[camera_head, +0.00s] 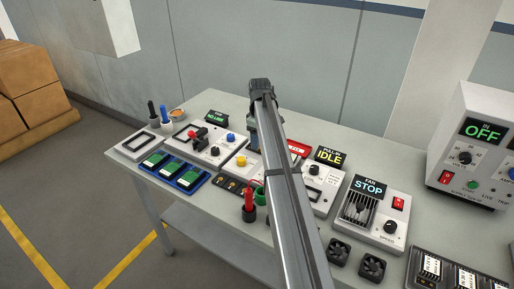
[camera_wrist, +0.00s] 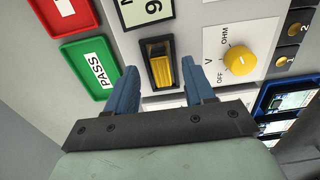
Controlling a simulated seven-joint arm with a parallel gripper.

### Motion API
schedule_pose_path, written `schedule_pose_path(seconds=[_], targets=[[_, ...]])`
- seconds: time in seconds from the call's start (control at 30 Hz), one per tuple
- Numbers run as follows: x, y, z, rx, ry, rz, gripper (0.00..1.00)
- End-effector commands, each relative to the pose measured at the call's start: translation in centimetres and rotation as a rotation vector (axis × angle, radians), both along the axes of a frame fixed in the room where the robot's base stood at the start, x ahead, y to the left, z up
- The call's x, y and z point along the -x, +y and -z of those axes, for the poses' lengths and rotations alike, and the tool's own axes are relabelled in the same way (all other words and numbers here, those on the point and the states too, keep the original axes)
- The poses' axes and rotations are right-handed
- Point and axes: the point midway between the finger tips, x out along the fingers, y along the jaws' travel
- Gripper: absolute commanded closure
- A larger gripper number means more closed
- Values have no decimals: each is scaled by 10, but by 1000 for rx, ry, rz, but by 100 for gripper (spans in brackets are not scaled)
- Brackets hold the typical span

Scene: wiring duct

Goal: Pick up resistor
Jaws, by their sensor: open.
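A small yellow piece with darker bands (camera_wrist: 161,73) sits in a dark rectangular slot of a light grey meter panel (camera_wrist: 190,31) in the wrist view. It may be the resistor, but I cannot tell for sure. My gripper (camera_wrist: 163,80) is open, with one blue finger on each side of the slot and a gap to the yellow piece. I cannot tell how far the fingertips are above the panel. In the head view my arm covers most of this spot, and the piece cannot be made out.
A yellow knob (camera_wrist: 239,61) and a small display (camera_wrist: 142,10) flank the slot. A green PASS tray (camera_wrist: 89,77) and a red tray (camera_wrist: 66,15) lie left. In the head view, the fan unit (camera_head: 369,214) and power supply (camera_head: 473,150) stand right on the grey table (camera_head: 331,272).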

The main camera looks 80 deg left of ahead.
Motion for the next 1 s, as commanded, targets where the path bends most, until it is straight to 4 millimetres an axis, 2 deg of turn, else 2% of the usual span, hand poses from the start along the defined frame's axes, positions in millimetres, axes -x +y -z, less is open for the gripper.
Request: schedule_pose_path(seconds=[0.13,0.37,0.9,1.0], targets=[[0,0,14,-2,1,-1,47],[0,0,15,-4,1,-1,47],[0,0,15,-2,1,-1,98],[0,0,15,-2,1,-1,100]])
